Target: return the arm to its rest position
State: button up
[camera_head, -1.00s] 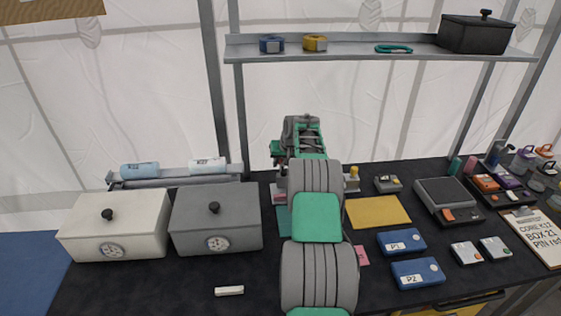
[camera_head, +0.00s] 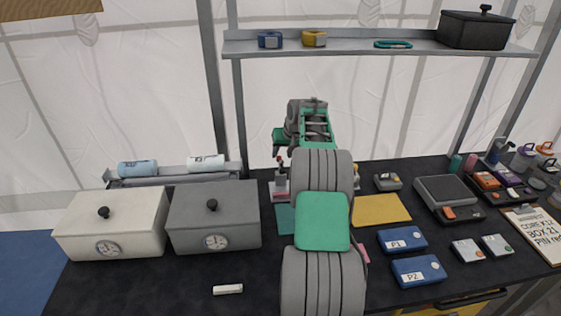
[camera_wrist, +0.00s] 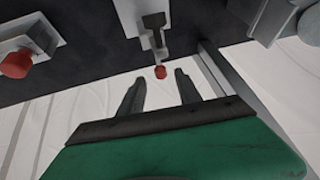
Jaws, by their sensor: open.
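My gripper (camera_head: 284,150) is raised over the back of the dark table, at the end of my grey and green arm, which covers the middle of the head view. In the wrist view my gripper (camera_wrist: 160,88) shows two dark fingers spread apart with nothing held between them. A small red-tipped part on a grey stem (camera_wrist: 159,70) appears beyond the fingertips, apart from them. A second red knob (camera_wrist: 16,64) on a pale plate is at the left of the wrist view. My arm hides part of the table behind it.
A white box (camera_head: 112,225) and a grey box (camera_head: 215,217) stand on the left. Blue cases P1 (camera_head: 402,239) and P2 (camera_head: 418,270) lie right of my arm, near a yellow mat (camera_head: 380,210). A shelf (camera_head: 350,48) spans the back above. A white stick (camera_head: 228,289) lies in front.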

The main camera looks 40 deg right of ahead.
jog(key=shift+v, duration=0.75)
